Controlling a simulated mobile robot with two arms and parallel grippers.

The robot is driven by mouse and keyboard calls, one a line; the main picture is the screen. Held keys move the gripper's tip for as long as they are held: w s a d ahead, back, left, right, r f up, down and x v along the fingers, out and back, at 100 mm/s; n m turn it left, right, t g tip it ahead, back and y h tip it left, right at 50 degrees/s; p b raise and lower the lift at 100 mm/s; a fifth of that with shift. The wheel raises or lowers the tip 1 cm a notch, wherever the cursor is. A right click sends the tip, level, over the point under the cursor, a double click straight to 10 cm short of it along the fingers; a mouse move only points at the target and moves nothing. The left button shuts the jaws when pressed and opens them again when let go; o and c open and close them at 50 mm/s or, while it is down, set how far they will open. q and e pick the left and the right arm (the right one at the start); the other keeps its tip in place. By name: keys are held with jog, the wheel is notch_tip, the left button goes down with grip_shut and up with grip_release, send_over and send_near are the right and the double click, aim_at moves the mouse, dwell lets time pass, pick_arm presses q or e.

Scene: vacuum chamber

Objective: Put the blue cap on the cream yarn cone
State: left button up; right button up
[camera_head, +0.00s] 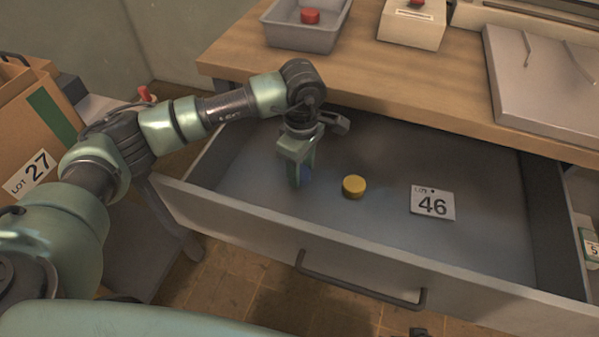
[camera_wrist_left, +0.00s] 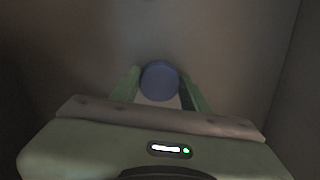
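The blue cap (camera_wrist_left: 160,82) lies between the two green fingers of my left gripper (camera_wrist_left: 160,92) in the left wrist view. In the head view my left gripper (camera_head: 298,168) points down into the open drawer, and a bit of blue (camera_head: 305,174) shows by its fingers. The fingers sit close on both sides of the cap; I cannot tell whether they touch it. No cream yarn cone shows in either view. My right gripper is not in view.
The open drawer (camera_head: 390,268) also holds a yellow cap (camera_head: 354,186) and a card marked 46 (camera_head: 432,203). The wooden worktop (camera_head: 410,75) overhangs its back. A grey tray (camera_head: 290,35) with a red cap (camera_head: 310,16) stands on top. A carton (camera_head: 35,125) stands left.

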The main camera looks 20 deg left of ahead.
aim_at(301, 172)
pick_arm(q)
jog(key=shift+r, duration=0.15)
jog(key=shift+c, duration=0.3)
jog(key=shift+r, duration=0.3)
notch_tip(301, 172, up, 19)
jog(key=p, duration=0.1)
jog(key=shift+p, duration=0.4)
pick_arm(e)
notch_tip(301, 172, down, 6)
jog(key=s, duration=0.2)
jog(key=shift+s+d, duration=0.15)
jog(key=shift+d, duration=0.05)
pick_arm(q)
jog(key=shift+r, duration=0.1)
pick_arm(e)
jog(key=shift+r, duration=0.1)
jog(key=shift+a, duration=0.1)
